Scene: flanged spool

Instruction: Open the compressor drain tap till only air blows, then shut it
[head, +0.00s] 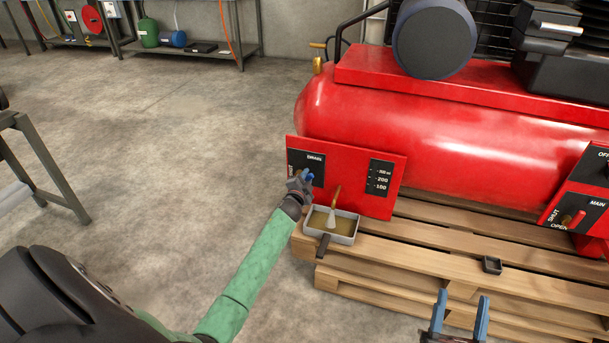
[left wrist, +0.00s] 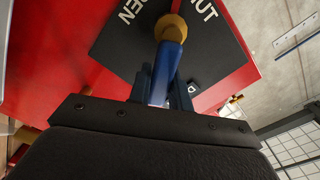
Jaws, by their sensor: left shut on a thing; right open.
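The drain tap has a blue lever (left wrist: 170,62) with a brass hub (left wrist: 171,25), on a black plate marked DRAIN (head: 315,157) on the red panel. My left gripper (head: 304,179) is shut on the lever; it mostly hides the lever in the head view. In the left wrist view the lever runs from the hub down between my fingers, between the OPEN and SHUT lettering. A brass outlet (head: 336,194) hangs over a grey tray (head: 351,241), with a pale whitish cone below it. Brownish liquid lies in the tray. My right gripper (head: 462,300) is open and empty.
The red compressor tank (head: 440,140) stands on a wooden pallet (head: 420,262). A scale plate (head: 381,178) is beside the drain plate. A MAIN valve panel (head: 580,212) is at the right. A small black box (head: 491,265) sits on the pallet.

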